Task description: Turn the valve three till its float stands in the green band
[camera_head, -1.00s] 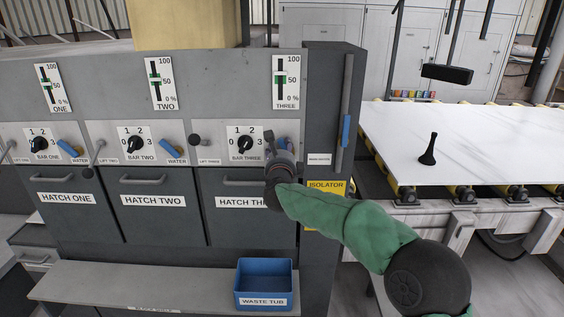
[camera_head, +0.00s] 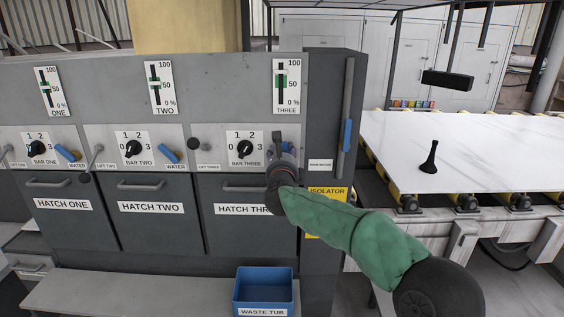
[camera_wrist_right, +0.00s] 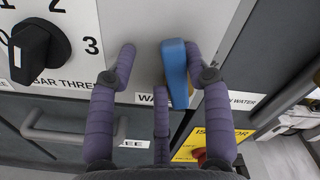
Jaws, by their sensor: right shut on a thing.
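Valve three is the blue water lever (camera_wrist_right: 175,72) on the panel right of the BAR THREE dial (camera_head: 244,145). In the wrist view it stands nearly upright between my right gripper's fingers. My right gripper (camera_head: 284,150) is shut on it and hides most of it in the head view. The wrist view shows the gripper (camera_wrist_right: 160,65) with the lever against the right finger. Gauge three (camera_head: 286,86) is above, with its pale float in or close to the upper part of the green band; the exact overlap is too small to tell. My left gripper is out of view.
Hatch three (camera_head: 240,225) is below the panel. A tall handle with a blue grip (camera_head: 347,134) and the yellow isolator sign (camera_head: 327,200) are close on the right. The blue waste tub (camera_head: 263,292) sits on the lower shelf. A white slab (camera_head: 460,150) lies farther right.

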